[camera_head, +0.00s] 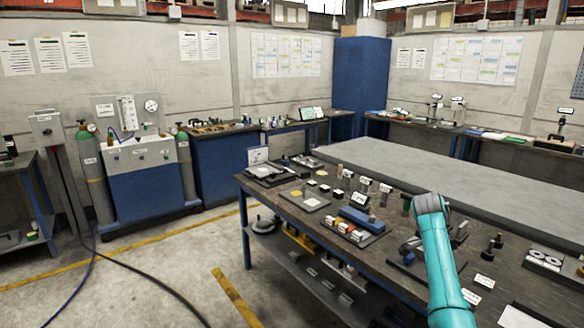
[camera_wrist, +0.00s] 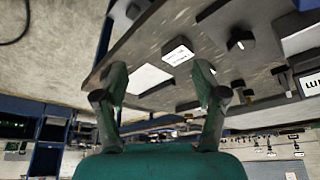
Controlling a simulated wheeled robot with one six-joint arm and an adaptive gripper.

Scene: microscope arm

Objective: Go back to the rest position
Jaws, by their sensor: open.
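My gripper (camera_wrist: 160,72) is open in the wrist view, its two green fingers spread apart with nothing held between them. Beyond and between the fingers is the dark workbench (camera_wrist: 145,45), seen tilted, with a white sheet (camera_wrist: 148,77) and a small white label (camera_wrist: 178,51) on it. In the head view my teal arm reaches over the front right of the workbench (camera_head: 300,205). The arm hides part of the bench top, and I cannot clearly make out the gripper there.
The bench holds a blue block (camera_head: 362,219), a tray of small pieces (camera_head: 345,233) and several labelled small parts. A long grey table (camera_head: 430,175) stands behind it. A gas cylinder (camera_head: 92,175) and a blue cabinet (camera_head: 150,180) stand left. Cables lie on the open floor.

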